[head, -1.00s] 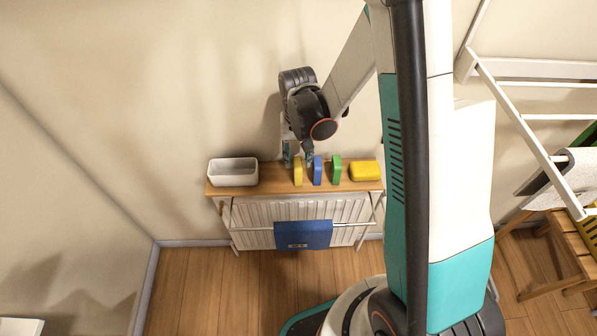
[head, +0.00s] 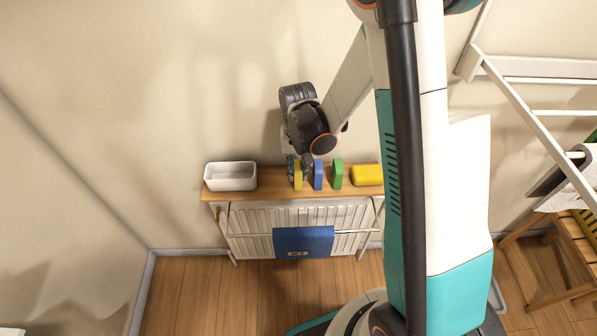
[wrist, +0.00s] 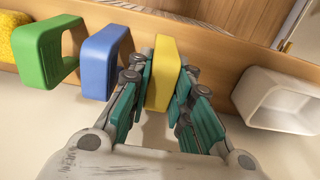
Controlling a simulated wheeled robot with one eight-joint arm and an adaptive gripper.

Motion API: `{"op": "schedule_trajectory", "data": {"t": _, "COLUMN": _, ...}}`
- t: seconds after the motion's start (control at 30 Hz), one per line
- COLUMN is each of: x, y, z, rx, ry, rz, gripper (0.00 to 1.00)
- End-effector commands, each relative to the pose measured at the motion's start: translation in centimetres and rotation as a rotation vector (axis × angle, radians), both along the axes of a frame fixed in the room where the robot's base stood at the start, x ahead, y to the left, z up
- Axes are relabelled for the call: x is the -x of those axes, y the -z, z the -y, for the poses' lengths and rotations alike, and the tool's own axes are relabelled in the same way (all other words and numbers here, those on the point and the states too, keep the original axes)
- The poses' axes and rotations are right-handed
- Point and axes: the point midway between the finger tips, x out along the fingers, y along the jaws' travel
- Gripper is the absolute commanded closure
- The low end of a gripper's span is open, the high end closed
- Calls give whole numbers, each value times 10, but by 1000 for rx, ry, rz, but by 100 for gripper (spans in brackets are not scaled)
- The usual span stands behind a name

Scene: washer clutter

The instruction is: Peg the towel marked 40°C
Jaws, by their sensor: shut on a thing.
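My gripper (head: 298,168) is down at the wooden shelf above the radiator. It is shut on the yellow peg (wrist: 163,82), with a teal finger on each side of it in the wrist view. The yellow peg (head: 298,178) stands upright on the shelf, partly hidden by the fingers. A blue peg (head: 318,176) and a green peg (head: 337,174) stand in a row to its right. A blue towel (head: 304,240) hangs on the rail in front of the radiator. It bears a small label, too small to read.
A white open box (head: 231,177) stands at the shelf's left end, and a yellow sponge-like block (head: 367,175) near its right end. At right are a white drying rack (head: 540,133) with a grey-white cloth (head: 575,181) and a wooden stool (head: 551,258). Floor (head: 220,290) at left is clear.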

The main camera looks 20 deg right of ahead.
Motion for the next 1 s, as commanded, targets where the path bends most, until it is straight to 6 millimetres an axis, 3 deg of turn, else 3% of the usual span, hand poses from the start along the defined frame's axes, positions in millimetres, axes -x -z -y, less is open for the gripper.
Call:
{"op": "schedule_trajectory", "data": {"t": 0.17, "x": 0, "y": -6, "z": 0, "rx": 0, "ry": 0, "rz": 0, "gripper": 95}}
{"op": "schedule_trajectory", "data": {"t": 0.83, "x": 0, "y": -66, "z": 0, "rx": 0, "ry": 0, "rz": 0, "gripper": 95}}
{"op": "schedule_trajectory", "data": {"t": 1.0, "x": 0, "y": -71, "z": 0, "rx": 0, "ry": 0, "rz": 0, "gripper": 95}}
